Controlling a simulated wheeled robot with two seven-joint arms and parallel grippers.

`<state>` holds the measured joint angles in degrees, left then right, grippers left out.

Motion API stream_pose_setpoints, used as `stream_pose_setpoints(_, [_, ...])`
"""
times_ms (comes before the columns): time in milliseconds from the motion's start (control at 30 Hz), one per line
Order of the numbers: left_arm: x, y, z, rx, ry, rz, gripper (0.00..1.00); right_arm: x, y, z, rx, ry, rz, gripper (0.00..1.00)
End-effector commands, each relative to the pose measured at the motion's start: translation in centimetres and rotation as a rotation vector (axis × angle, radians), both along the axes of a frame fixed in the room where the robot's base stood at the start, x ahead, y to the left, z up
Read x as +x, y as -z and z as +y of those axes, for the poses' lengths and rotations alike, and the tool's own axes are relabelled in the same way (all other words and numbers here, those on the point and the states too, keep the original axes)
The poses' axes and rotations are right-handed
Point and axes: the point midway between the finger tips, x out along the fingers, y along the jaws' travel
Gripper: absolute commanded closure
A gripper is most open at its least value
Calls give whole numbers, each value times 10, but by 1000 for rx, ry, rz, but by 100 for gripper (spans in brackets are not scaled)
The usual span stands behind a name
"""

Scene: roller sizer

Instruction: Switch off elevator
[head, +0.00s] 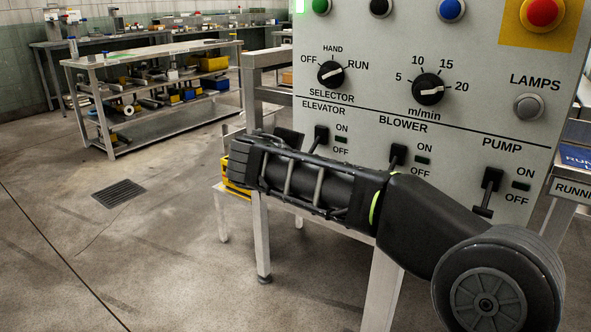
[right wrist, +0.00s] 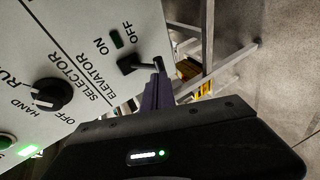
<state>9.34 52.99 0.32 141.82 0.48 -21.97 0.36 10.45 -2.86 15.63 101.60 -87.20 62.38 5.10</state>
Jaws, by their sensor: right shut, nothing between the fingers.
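The elevator switch (head: 321,134) is a black lever switch on the grey control panel, with ON above and OFF below. Its lever leans down toward the OFF side, and the small indicator (head: 341,140) beside it looks dark. In the right wrist view the elevator switch (right wrist: 130,65) has its lever sticking out to the right, next to my fingertips; I cannot tell if they touch. My right gripper (right wrist: 157,88) is shut and empty. In the head view my right gripper (head: 289,141) is just left of the switch, partly hidden by my forearm. My left gripper is not in view.
The blower switch (head: 398,154) and pump switch (head: 491,182) sit to the right on the same panel. The selector knob (head: 331,74) and speed knob (head: 429,89) are above. A red emergency button (head: 541,12) is at top right. Open floor lies left.

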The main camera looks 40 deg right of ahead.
Motion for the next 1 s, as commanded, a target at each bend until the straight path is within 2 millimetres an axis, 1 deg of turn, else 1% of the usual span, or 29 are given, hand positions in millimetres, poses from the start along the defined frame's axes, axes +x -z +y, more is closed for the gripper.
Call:
stream_pose_setpoints(167, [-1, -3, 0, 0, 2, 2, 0, 0, -3, 0, 2, 0, 1, 100])
stream_pose_setpoints(500, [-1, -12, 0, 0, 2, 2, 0, 0, -16, 0, 2, 0, 1, 100])
stream_pose_setpoints(1000, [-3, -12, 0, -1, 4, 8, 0, 0, -16, 0, 3, 0, 2, 100])
